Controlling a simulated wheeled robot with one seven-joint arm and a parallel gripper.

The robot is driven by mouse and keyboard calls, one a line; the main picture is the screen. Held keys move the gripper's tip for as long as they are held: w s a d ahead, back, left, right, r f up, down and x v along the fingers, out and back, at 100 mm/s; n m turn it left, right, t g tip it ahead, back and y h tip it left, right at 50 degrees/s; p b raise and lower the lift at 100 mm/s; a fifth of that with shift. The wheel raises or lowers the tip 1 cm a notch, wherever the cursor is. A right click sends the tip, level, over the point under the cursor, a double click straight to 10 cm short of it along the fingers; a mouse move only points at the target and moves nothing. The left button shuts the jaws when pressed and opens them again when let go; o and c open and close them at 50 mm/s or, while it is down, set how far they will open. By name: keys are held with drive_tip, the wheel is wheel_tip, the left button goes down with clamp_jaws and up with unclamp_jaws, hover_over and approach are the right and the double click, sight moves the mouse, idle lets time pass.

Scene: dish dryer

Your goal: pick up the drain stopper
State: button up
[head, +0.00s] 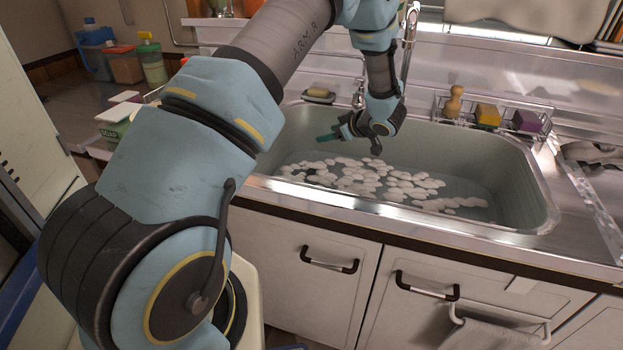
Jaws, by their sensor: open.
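My gripper (352,142) hangs over the left part of the sink basin (510,165), above the water and white foam (375,182). Its fingers are apart, with one teal tip pointing left and a dark finger pointing down. I see nothing between them. I cannot make out the drain stopper. The foam covers much of the basin floor, and my arm hides part of the basin's left side.
A wire rack (530,122) at the sink's back right holds a wooden brush (454,102), a yellow sponge (488,114) and a purple sponge (527,121). The tall faucet (408,45) stands close behind my gripper. A soap dish (318,95) sits back left.

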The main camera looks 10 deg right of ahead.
sight(314, 171)
drive_tip(key=s+f+y, duration=0.1)
drive_tip(key=s+f, duration=0.1)
drive_tip(key=s+f+n+g+y, duration=0.1)
drive_tip(key=s+f, duration=0.1)
drive_tip(key=s, duration=0.1)
drive_tip(key=s+d+f+n+g+y, duration=0.1)
drive_tip(key=s+f+y, duration=0.1)
drive_tip(key=s, duration=0.1)
drive_tip(key=shift+f, duration=0.3)
drive_tip(key=shift+s+a+f, duration=0.1)
drive_tip(key=shift+a+f, duration=0.05)
drive_tip(key=p+x, duration=0.2)
drive_tip(key=x, duration=0.8)
drive_tip(key=shift+w+p, duration=0.3)
drive_tip(key=shift+w, duration=0.05)
clamp_jaws()
